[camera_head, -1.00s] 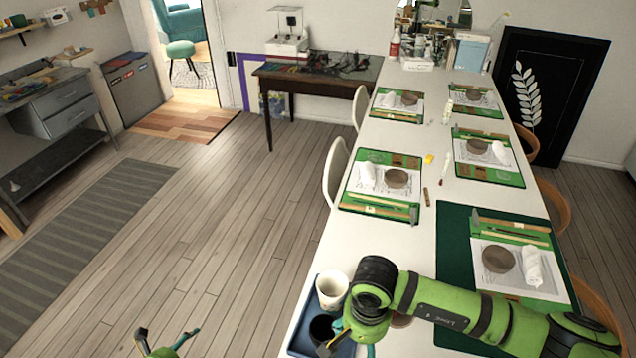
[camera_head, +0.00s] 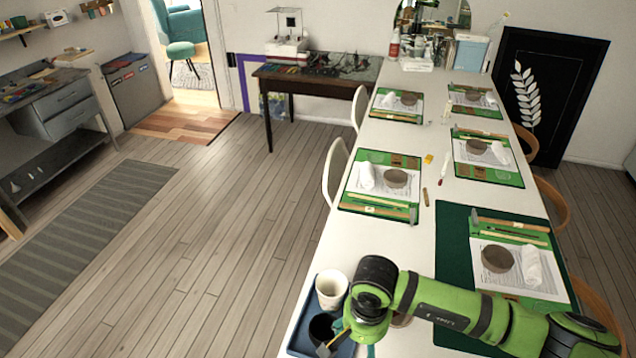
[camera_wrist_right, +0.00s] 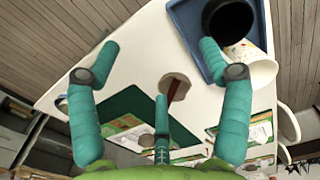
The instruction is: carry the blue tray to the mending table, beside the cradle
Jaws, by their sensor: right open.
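The blue tray (camera_head: 300,343) lies at the near left edge of the long white table (camera_head: 395,240). A white cup (camera_head: 331,289) and a dark cup (camera_head: 322,329) stand in it. My right gripper (camera_head: 335,343) is at the tray's right side, partly hidden by its own arm. In the right wrist view its teal fingers (camera_wrist_right: 158,48) are open and wide apart. The right finger overlaps the tray's edge (camera_wrist_right: 188,35) in that view; I cannot tell whether they touch. My left gripper is out of view. I cannot identify the cradle for sure.
A dark wooden table (camera_head: 318,82) with a white device (camera_head: 287,47) stands at the back. Green mats with kits line the white table, one near my right arm (camera_head: 450,315). White chairs (camera_head: 336,170) stand along its left side.

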